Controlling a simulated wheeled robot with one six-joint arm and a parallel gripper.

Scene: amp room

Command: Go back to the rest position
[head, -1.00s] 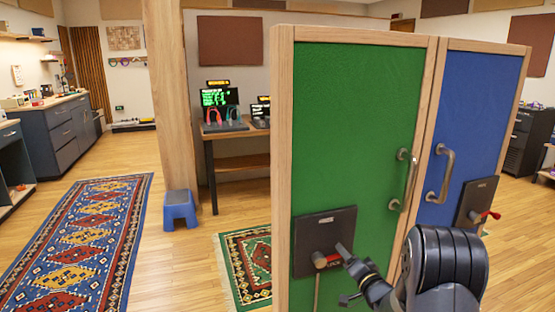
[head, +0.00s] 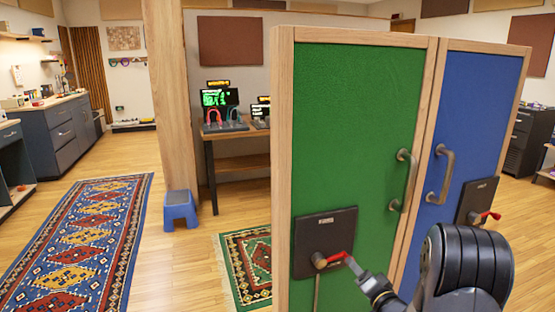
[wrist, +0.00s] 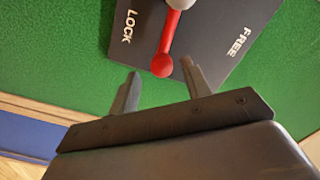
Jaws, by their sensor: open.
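My gripper (head: 354,267) is open and empty, low in front of the green door (head: 355,120). Its two fingers show in the wrist view (wrist: 161,70), spread apart. A dark plate (head: 340,222) on that door carries a red lever (head: 340,257) on a round knob. In the wrist view the red lever (wrist: 169,38) slants between the words LOCK and FREE, its round tip in line with the gap between my fingertips. The fingers look clear of it. My arm at the lower right hides part of the door bottoms.
A blue door (head: 485,110) with a second red lever (head: 490,215) stands to the right. Metal handles (head: 402,180) stick out from the doors. A blue stool (head: 181,209), patterned rugs (head: 80,240) and a desk (head: 235,135) are at left. Floor between rugs is clear.

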